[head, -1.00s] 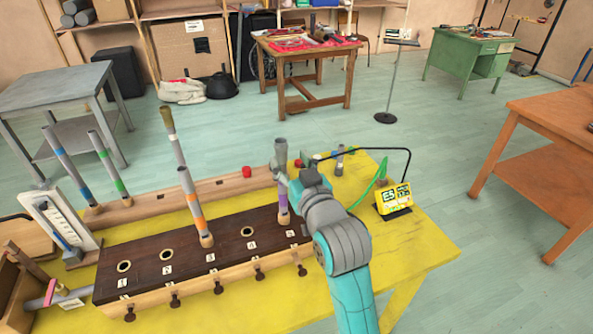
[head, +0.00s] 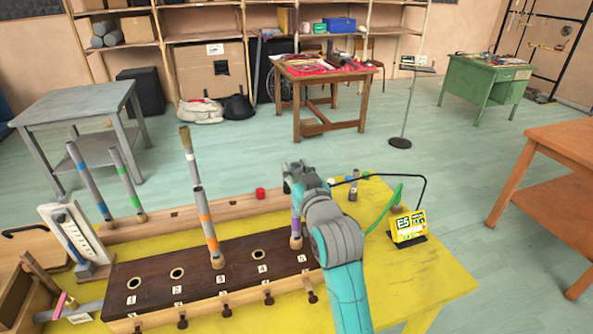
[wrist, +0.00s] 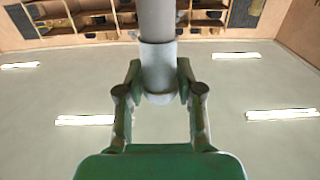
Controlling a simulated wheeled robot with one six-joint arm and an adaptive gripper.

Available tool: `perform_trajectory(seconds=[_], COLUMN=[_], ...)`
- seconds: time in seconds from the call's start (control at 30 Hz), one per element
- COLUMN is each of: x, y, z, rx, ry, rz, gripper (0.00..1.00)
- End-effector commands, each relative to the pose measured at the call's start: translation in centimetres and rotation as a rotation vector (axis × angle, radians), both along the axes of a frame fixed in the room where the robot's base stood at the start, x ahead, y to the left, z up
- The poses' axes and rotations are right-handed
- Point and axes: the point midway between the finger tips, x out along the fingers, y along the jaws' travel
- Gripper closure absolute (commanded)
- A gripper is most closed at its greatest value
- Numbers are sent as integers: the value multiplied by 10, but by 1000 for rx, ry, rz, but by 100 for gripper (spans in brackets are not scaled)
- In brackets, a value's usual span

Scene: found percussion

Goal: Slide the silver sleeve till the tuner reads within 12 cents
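The purple-banded tube (head: 296,228) stands upright at hole 5 of the dark numbered block (head: 150,290). My gripper (head: 291,180) is at the upper part of this tube. In the wrist view my gripper (wrist: 160,92) has its fingers against both sides of the silver sleeve (wrist: 158,65), which sits around the end of a slimmer grey pipe (wrist: 157,18). In the head view my gripper mostly hides the sleeve. The yellow tuner (head: 407,226) stands to the right and shows E5. Its smaller figures are too small to read.
An orange-banded tube (head: 208,235) stands at hole 3, with a taller brown-topped tube (head: 188,155) behind it. Blue-banded (head: 93,190) and green-banded (head: 128,180) tubes stand at the left. The yellow tabletop (head: 440,275) is clear at right.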

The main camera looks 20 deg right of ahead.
Motion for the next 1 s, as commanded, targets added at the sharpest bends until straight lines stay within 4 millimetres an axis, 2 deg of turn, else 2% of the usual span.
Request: perform_trajectory(seconds=[0.03,0.1,1.0], x=[0,0,0], y=[0,0,0], z=[0,0,-12], rx=[0,0,0], ry=[0,0,1], rz=[0,0,0], gripper=[84,100,100])
